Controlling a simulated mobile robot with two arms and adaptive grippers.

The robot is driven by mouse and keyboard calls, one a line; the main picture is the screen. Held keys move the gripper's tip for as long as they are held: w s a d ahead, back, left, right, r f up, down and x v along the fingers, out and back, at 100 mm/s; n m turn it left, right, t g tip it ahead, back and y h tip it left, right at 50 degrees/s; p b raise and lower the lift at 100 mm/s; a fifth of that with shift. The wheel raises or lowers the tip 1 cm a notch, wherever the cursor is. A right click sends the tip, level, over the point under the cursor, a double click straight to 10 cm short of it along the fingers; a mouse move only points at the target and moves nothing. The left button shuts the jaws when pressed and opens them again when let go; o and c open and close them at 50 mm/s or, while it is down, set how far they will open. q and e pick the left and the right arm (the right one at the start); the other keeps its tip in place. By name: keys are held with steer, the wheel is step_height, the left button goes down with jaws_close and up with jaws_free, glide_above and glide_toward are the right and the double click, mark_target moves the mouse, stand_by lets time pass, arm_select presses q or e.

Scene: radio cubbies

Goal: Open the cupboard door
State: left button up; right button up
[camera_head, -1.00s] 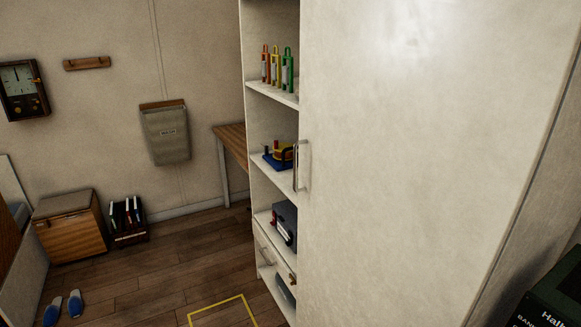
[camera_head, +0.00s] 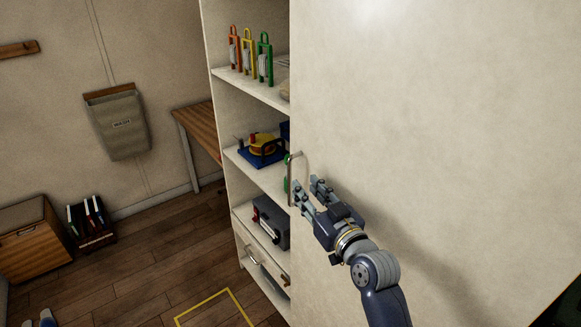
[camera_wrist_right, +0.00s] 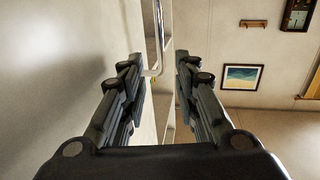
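The cupboard door (camera_head: 430,120) is a large plain off-white panel filling the right side of the head view. Its metal bar handle (camera_head: 291,180) stands upright at the door's left edge. In the right wrist view the handle (camera_wrist_right: 160,40) shows ahead, in line with the space between my fingers. My right gripper (camera_head: 310,188) is open and empty, its fingertips close to the lower part of the handle. I cannot tell whether they touch it. The open cupboard shelves (camera_head: 262,178) show left of the door; the door hides the rest. My left gripper is not in view.
The shelves hold coloured bottle-like holders (camera_head: 249,55), a blue and yellow item (camera_head: 262,147) and a grey box (camera_head: 270,220). A wooden table (camera_head: 199,125) stands behind the cupboard. The floor (camera_head: 140,265) left of the cupboard is mostly clear, with a yellow outline (camera_head: 215,305).

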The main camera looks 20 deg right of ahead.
mark_target(290, 172)
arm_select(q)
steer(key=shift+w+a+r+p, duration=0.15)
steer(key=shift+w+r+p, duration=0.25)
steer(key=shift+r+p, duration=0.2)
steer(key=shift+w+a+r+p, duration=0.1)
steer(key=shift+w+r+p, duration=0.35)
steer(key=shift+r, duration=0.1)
arm_select(e)
steer(key=w, duration=0.3)
steer(key=w+a, duration=0.1)
steer(key=w, duration=0.6)
steer(key=shift+a+f, duration=0.15)
steer(key=shift+a, duration=0.2)
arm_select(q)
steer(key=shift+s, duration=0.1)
arm_select(e)
steer(key=shift+s, duration=0.1)
steer(key=shift+c, duration=0.3)
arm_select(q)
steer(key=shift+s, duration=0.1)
arm_select(e)
jaws_close()
